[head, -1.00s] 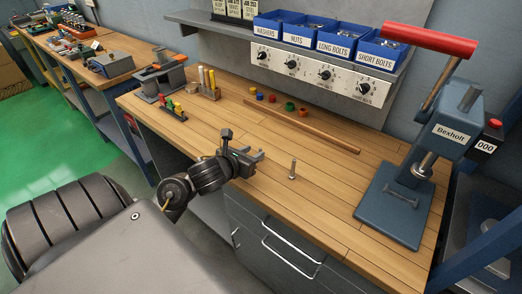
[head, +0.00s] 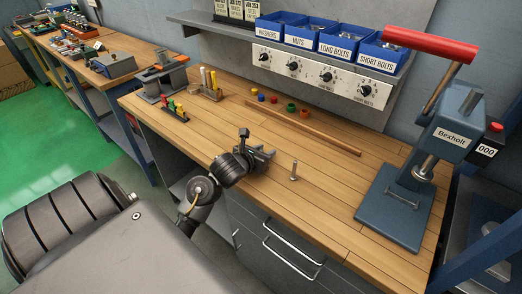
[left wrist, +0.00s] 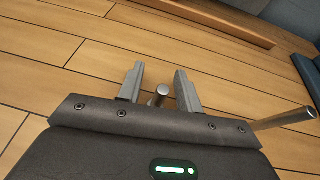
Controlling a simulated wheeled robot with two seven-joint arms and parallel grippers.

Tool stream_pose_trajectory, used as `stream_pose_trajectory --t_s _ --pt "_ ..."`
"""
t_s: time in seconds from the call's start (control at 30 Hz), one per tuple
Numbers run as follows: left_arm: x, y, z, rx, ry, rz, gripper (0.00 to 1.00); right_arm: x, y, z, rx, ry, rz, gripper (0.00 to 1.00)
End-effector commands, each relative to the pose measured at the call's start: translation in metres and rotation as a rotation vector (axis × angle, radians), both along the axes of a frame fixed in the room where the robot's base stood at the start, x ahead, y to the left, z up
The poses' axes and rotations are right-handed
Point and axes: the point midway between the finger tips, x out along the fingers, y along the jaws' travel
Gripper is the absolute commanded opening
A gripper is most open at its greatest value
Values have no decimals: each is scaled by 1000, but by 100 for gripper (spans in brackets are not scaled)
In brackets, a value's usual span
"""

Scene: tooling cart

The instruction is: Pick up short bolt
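My left gripper (head: 264,156) is over the front of the wooden bench top, just left of an upright metal bolt (head: 294,171). In the left wrist view the gripper (left wrist: 159,72) is open. The end of a short metal bolt (left wrist: 160,94) shows between its two fingers, nearer the left wrist view's middle; I cannot tell whether a finger touches it. A longer metal shaft (left wrist: 285,119) stands outside the fingers at the right, probably the bolt seen in the head view. The short bolt is hidden in the head view. My right gripper is not in view.
A blue press (head: 412,195) with a red handle stands at the right. Labelled blue bins, including SHORT BOLTS (head: 364,60), sit on the shelf. The bench front edge is close below the arm.

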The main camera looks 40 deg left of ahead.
Motion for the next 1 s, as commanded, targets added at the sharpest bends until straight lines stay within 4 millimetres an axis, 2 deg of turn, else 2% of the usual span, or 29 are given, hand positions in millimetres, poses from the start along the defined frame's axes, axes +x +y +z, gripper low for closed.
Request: stream_pose_trajectory --t_s 0.03,0.27,0.6,0.77,0.93,1.0 --pt "0 0 0 0 0 0 29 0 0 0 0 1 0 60" --pt "0 0 0 0 0 0 0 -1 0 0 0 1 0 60" --pt "0 0 1 1 -1 0 0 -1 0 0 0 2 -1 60" --pt "0 0 8 3 -3 -3 0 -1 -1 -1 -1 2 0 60" --pt "0 1 33 10 -5 -4 0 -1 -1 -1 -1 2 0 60" --pt "-11 7 52 14 -1 -3 0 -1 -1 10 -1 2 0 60"
